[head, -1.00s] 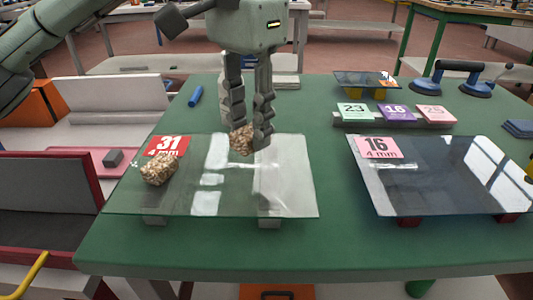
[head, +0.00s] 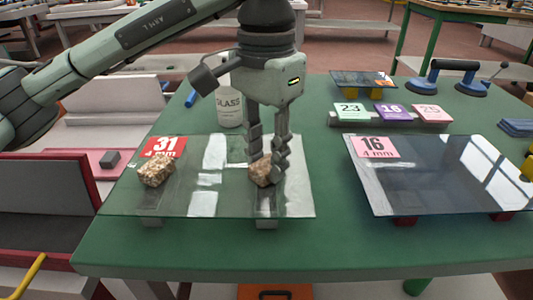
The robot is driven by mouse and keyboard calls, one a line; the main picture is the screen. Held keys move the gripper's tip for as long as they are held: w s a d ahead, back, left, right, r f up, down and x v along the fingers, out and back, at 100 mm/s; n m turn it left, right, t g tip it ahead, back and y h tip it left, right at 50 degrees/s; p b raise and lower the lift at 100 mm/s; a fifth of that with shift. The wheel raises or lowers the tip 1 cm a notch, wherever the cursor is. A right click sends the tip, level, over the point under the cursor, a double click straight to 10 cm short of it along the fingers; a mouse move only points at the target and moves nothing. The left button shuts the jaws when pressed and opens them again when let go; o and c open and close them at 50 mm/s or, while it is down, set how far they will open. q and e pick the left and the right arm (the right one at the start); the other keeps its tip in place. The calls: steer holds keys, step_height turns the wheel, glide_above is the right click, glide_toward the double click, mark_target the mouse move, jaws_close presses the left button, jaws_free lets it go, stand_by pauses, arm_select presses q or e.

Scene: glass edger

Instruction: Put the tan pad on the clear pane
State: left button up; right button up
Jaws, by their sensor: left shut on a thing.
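The clear pane (head: 210,195) lies on small blocks at the left of the green table, with a red "31 4 mm" label (head: 163,147) at its far left corner. One speckled tan pad (head: 156,171) sits on the pane's left part. My left gripper (head: 266,172) is shut on a second tan pad (head: 261,173), over the right part of the pane. The fingers partly hide this pad. I cannot tell whether it touches the glass. My right gripper is not in view.
A darker pane (head: 450,185) with a pink "16" label (head: 376,147) lies to the right. A white bottle (head: 229,108) stands behind the gripper. Numbered cards (head: 390,110) on a grey strip and a blue suction lifter (head: 455,75) are at the back right.

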arm_select(q)
steer(key=o, duration=0.4)
steer(key=shift+c, duration=0.2)
steer(key=o, duration=0.4)
steer(key=shift+c, duration=0.2)
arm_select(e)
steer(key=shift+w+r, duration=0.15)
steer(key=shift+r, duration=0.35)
